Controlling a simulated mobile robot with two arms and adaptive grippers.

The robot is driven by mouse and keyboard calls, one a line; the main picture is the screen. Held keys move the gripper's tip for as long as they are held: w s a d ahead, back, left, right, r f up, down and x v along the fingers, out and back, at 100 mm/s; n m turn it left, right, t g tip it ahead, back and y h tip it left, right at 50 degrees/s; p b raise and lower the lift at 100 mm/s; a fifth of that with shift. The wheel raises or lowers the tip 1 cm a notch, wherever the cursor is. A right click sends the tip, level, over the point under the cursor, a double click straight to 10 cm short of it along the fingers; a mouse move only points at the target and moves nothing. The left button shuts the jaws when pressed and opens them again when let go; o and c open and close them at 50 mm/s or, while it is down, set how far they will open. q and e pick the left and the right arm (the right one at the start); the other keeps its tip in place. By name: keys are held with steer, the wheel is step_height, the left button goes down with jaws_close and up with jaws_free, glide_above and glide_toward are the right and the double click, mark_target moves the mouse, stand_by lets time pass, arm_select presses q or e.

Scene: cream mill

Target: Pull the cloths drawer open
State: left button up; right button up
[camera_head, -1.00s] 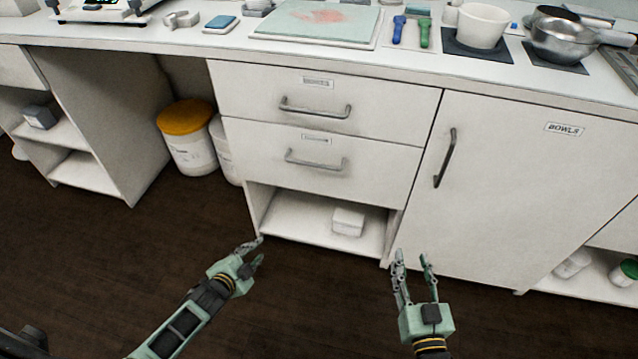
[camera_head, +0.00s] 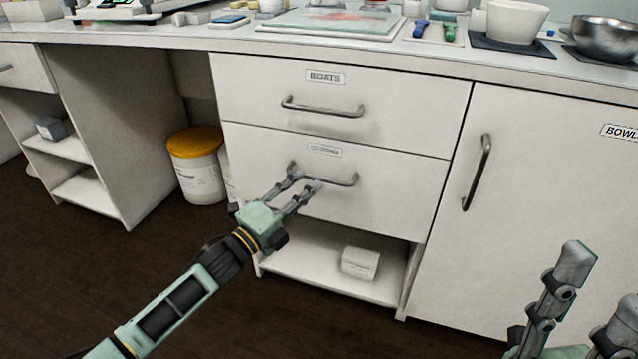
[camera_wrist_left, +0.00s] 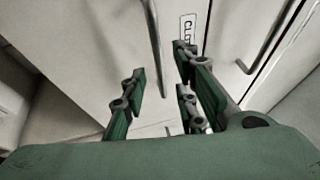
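The cloths drawer (camera_head: 395,186) is the lower of two white drawers and looks shut; its label is blurred in the head view. In the left wrist view its label (camera_wrist_left: 187,28) shows the letters "CL". Its grey bar handle (camera_head: 340,181) is partly covered by my left fingers. My left gripper (camera_head: 306,181) is open at the handle's left part. In the left wrist view the handle (camera_wrist_left: 154,45) runs down between the spread fingers; I cannot tell whether they touch it. My right gripper (camera_head: 602,290) is open and empty at the lower right, before the bowls door.
The boats drawer (camera_head: 410,128) is shut above, with its own handle (camera_head: 322,107). The bowls door (camera_head: 545,165) is shut on the right. A yellow-lidded tub (camera_head: 197,165) stands left of the drawers.

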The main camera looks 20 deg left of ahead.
mark_target(318, 179)
arm_select(q)
steer(key=shift+b+x, duration=0.55)
steer(key=shift+x, duration=2.05)
steer(key=shift+f, duration=0.1)
jaws_close()
